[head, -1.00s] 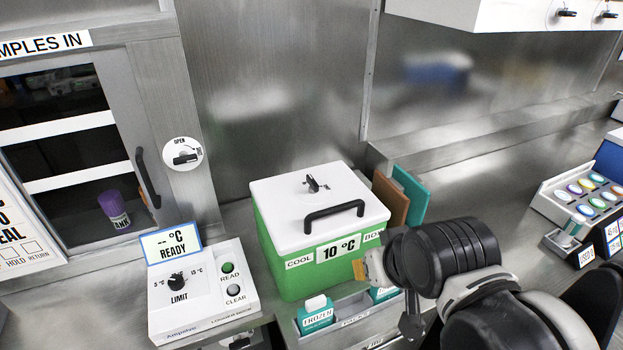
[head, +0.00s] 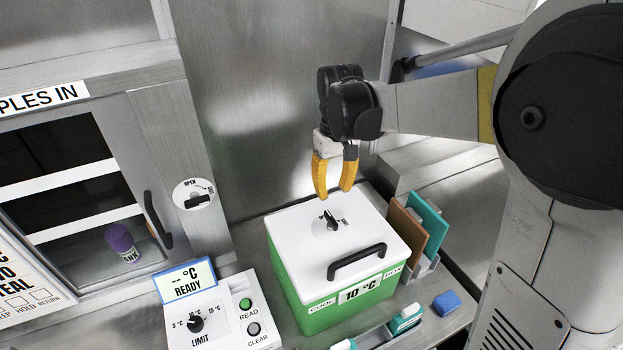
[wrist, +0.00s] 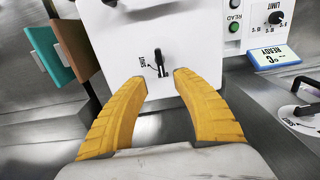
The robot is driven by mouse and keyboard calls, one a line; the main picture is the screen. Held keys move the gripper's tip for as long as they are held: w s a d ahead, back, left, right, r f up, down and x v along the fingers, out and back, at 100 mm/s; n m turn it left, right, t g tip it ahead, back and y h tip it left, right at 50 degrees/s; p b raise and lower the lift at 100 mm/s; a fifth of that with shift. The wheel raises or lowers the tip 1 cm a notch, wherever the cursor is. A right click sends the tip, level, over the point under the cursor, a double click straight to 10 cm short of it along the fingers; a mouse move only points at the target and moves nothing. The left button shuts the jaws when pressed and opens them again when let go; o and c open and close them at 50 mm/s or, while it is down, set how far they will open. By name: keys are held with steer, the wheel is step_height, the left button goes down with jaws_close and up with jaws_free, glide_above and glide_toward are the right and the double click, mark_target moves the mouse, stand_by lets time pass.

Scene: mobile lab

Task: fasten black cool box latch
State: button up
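The green cool box (head: 297,300) stands on the steel counter with its white lid (head: 290,236) down flat. The black latch (head: 331,220) is a small turning lever in a round plate on the lid, beside a small printed mark. The black lid handle (head: 357,260) is at the near side of the lid. My gripper (head: 334,196) is open and points down above the latch, apart from it. In the wrist view, the latch (wrist: 160,62) lies ahead between the two yellow fingers (wrist: 157,80), with nothing held.
Brown and teal boards (head: 420,224) stand in a rack right of the box. A temperature reader (head: 207,322) stands left, near a glass-fronted cabinet (head: 85,215) with a purple-capped vial (head: 122,242). Frozen packs (head: 405,318) and a blue block (head: 447,303) lie in front and right.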

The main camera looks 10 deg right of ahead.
mark_target(332, 218)
step_height(332, 218, down, 11)
steer(key=shift+r+b, duration=0.1)
steer(key=shift+b, duration=1.15)
jaws_close()
